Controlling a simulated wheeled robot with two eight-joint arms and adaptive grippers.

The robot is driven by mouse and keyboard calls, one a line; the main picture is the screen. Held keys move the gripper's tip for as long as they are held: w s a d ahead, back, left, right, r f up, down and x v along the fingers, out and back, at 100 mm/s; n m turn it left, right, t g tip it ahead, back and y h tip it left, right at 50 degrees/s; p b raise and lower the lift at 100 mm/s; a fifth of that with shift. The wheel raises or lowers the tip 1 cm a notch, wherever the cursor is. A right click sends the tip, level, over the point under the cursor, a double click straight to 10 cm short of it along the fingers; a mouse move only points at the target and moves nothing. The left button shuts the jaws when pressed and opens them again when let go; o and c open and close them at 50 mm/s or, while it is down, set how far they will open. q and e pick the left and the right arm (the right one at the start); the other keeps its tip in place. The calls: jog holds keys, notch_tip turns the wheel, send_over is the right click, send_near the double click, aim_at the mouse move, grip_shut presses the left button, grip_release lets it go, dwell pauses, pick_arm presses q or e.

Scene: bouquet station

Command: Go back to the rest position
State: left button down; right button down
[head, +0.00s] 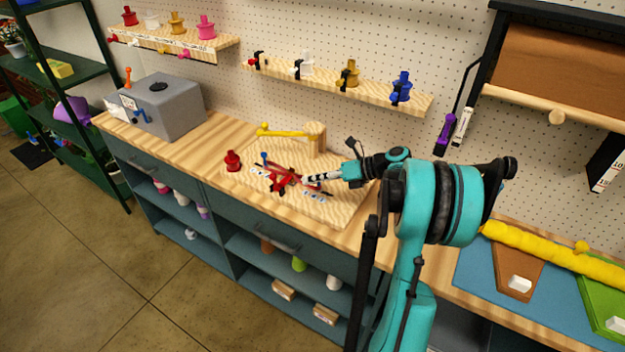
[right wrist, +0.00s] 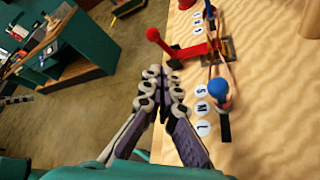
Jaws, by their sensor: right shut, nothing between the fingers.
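My right gripper (head: 308,180) reaches in from the right over the wooden board (head: 335,210) on the counter. Its fingers are together and empty in the right wrist view (right wrist: 165,88). A blue knob (right wrist: 218,88) stands near round white labels (right wrist: 203,128). I cannot tell if the gripper touches anything. My left gripper is not in view.
A red spool (head: 232,161) and a wooden post (head: 316,139) with a yellow lever stand around the board. A grey box machine (head: 168,106) is at the counter's left. Wall shelves (head: 340,84) hold coloured spools. Yellow roll (head: 555,255) lies at right. Floor at left is open.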

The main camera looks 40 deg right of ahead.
jog(key=shift+s, duration=0.1)
jog(key=s+a+n+g+h, duration=0.2)
jog(key=a+n, duration=0.4)
jog(key=a, duration=0.2)
jog(key=s+a+n+g+h, duration=0.1)
jog(key=s+a+n+h, duration=0.15)
jog(key=a+n, duration=0.45)
jog(key=s+a+f+n+h, duration=0.1)
jog(key=s+a+n+h, duration=0.1)
jog(key=s+a+n, duration=0.2)
jog(key=s+a+n+h, duration=0.3)
jog(key=s+n, duration=0.7)
jog(key=n, duration=0.8)
jog(key=shift+a+f+n+t, duration=0.3)
jog(key=shift+a+f+n, duration=0.1)
jog(key=shift+s, duration=0.1)
